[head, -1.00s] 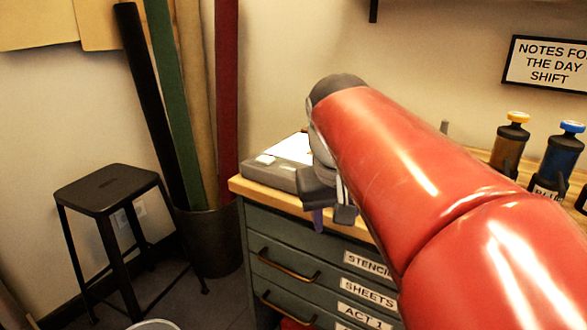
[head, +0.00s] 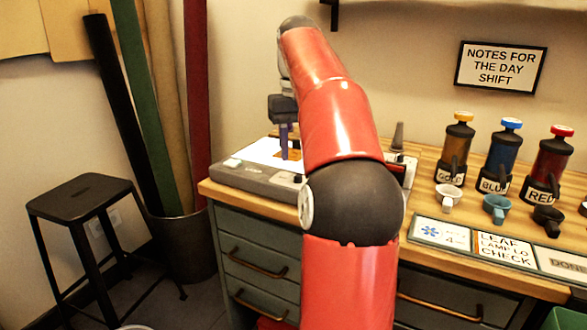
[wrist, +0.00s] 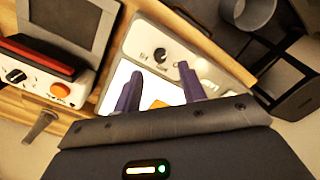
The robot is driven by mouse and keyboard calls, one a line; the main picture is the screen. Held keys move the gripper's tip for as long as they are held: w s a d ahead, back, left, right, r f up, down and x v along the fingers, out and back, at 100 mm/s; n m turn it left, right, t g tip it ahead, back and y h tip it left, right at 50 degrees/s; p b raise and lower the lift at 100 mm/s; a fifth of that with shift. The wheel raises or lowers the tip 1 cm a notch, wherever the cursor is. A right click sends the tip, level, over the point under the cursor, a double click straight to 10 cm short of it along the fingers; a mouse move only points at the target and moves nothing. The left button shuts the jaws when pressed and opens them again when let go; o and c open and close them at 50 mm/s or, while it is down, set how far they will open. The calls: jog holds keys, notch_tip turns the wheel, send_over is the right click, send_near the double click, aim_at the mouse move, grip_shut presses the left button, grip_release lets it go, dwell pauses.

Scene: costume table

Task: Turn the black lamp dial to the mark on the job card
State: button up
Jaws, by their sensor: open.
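The lamp box (head: 228,178) is a grey box with a lit white top at the left of the bench. Its small black dial (head: 297,178) sits on the front edge, close to my arm. In the wrist view the dial (wrist: 161,56) shows on the grey strip just beyond the fingertips, with small lettering beside it; its exact setting is too small to read. My gripper (head: 289,142) is open and empty above the white top, its purple fingers pointing down, apart from the dial. The job card (head: 500,245) reads "LEAF LAMP LO CHECK".
An orange piece (head: 289,155) lies on the white top. A second device (wrist: 60,90) with an orange knob stands beside the lamp box. Paint bottles (head: 497,158) and small cups (head: 495,205) stand at the right. A stool (head: 82,195) stands on the floor at left.

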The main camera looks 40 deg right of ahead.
notch_tip(320, 180, down, 5)
jog(key=shift+f+b, duration=0.1)
jog(key=shift+b, duration=0.7)
grip_shut()
